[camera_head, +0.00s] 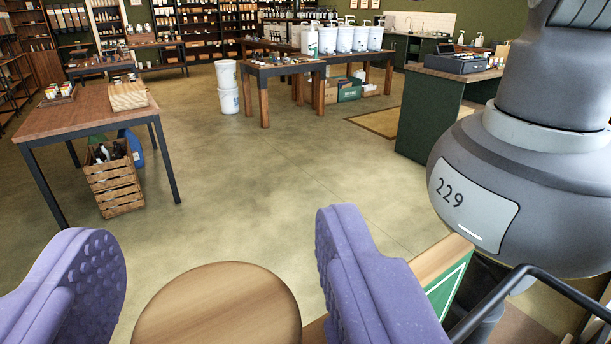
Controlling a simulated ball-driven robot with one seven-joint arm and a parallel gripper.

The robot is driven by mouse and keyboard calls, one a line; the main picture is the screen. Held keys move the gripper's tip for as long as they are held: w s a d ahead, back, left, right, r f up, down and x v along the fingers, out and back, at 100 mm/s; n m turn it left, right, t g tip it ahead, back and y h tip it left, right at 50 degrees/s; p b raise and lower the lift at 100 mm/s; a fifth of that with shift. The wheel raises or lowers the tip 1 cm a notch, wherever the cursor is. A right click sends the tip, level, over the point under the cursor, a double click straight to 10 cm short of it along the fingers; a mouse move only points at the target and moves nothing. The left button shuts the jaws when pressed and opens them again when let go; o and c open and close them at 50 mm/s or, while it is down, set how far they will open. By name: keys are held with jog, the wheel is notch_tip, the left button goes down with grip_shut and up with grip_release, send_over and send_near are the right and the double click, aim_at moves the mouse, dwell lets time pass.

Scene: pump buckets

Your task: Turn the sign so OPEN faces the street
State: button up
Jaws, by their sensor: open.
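My gripper (208,262) is open, its two purple padded fingers wide apart at the bottom of the view. A round, light wooden top (215,308) shows low between the fingers; I cannot tell whether they touch it. A green panel with a white border line and a wooden edge (447,290) shows in part just right of the right finger. It may be the sign, but no lettering is visible on it. The word OPEN is not readable anywhere in view.
A wooden table (85,121) with a crate (113,180) under it stands at left. The middle floor is clear.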

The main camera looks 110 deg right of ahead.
jog(key=shift+r, duration=0.1)
notch_tip(320, 180, up, 4)
jog(key=shift+s+f, duration=0.1)
jog(key=s+d+b, duration=0.1)
jog(key=s+d, duration=0.2)
jog(key=s, duration=0.4)
jog(key=s+d+r, duration=0.1)
jog(key=s+d, duration=0.1)
jog(key=s, duration=0.5)
jog(key=shift+s+d+b, duration=0.35)
jog(key=shift+s+d, duration=0.05)
jog(key=shift+r, duration=0.1)
